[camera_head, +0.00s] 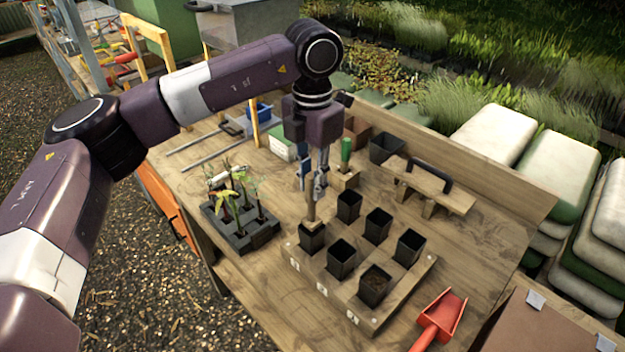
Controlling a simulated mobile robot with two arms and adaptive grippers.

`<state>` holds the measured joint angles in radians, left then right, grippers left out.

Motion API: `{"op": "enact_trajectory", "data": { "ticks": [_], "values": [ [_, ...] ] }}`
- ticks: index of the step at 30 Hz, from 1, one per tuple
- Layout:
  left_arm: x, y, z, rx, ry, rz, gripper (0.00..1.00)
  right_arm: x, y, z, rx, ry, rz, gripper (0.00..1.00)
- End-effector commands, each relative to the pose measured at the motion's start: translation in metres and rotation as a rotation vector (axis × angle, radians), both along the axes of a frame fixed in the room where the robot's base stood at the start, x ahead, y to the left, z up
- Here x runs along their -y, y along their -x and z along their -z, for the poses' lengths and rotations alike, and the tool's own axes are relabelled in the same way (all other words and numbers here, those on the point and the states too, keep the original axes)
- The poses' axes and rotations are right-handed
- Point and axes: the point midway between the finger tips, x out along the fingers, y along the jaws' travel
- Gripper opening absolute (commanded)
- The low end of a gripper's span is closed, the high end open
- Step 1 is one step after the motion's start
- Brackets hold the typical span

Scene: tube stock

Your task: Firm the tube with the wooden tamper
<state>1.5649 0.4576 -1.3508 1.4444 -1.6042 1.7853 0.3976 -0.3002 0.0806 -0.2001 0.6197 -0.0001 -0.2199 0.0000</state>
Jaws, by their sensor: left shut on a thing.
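My left gripper (313,185) is in the middle of the head view, pointing down above the bench. It is shut on the wooden tamper (311,213), which hangs roughly upright below the fingers. My right gripper is not in view.
A dark tray of seedlings (240,240) stands left of the board. A red scoop (440,315) lies at its right. Behind are a green-handled tool in a wood block (346,155), a black pot (386,148) and a wooden piece with a black handle (425,186).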

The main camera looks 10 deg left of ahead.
Motion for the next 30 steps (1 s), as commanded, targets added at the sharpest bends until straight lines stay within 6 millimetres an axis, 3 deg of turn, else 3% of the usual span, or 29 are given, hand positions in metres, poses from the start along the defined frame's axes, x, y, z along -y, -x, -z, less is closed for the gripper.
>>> {"op": "enact_trajectory", "data": {
  "ticks": [30],
  "values": [
    [0.000, 0.000, 0.019, 0.001, 0.001, 0.000, 0.00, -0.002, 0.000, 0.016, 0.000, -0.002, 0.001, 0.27]
  ]
}}
